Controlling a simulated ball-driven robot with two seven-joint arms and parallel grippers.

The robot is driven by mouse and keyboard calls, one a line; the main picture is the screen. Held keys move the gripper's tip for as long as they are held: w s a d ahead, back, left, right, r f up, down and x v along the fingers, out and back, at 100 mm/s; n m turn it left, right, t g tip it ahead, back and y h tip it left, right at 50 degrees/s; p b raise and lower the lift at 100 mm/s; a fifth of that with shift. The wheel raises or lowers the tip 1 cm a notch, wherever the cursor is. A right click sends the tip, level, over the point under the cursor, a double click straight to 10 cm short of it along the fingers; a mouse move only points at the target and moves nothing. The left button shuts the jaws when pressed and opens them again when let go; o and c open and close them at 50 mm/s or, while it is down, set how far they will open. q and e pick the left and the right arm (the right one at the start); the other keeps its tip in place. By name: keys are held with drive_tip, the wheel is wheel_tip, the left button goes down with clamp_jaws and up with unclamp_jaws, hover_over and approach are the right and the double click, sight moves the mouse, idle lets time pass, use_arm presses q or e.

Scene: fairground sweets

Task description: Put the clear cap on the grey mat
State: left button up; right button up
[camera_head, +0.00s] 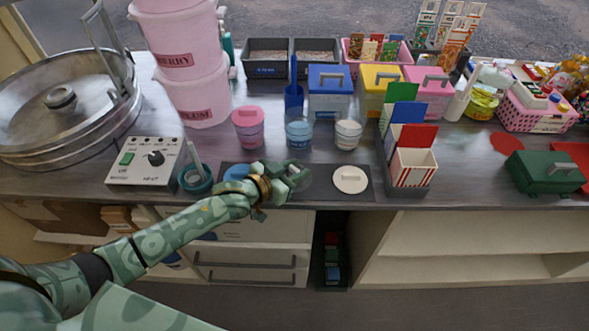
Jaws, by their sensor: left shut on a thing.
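The dark grey mat (321,188) lies along the front of the counter. A white lid (350,180) lies on its right part, and a blue lid (236,172) lies on its left part, partly behind my arm. My left gripper (297,177) is over the middle of the mat, between the two lids. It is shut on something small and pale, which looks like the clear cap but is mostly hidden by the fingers. I cannot tell whether it touches the mat. My right gripper is not in view.
Behind the mat stand a pink jar (248,127), a blue jar (299,134) and a white jar (348,134). A control box (145,163) and a teal tape roll (195,178) are at left. A striped carton (413,168) stands right of the mat, a green box (545,172) further right.

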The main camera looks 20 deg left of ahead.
use_arm(q)
drive_tip(key=o, duration=1)
drive_tip(key=shift+f, duration=0.1)
drive_tip(key=shift+c, duration=0.2)
drive_tip(key=shift+s+a+r, duration=0.1)
drive_tip(key=shift+s+r, duration=0.05)
drive_tip(key=shift+r, duration=0.05)
drive_tip(key=p+v, duration=0.3)
drive_tip(key=v, duration=0.8)
drive_tip(key=shift+s+a, duration=0.2)
drive_tip(key=shift+s, duration=0.1)
drive_tip(key=shift+r, duration=0.1)
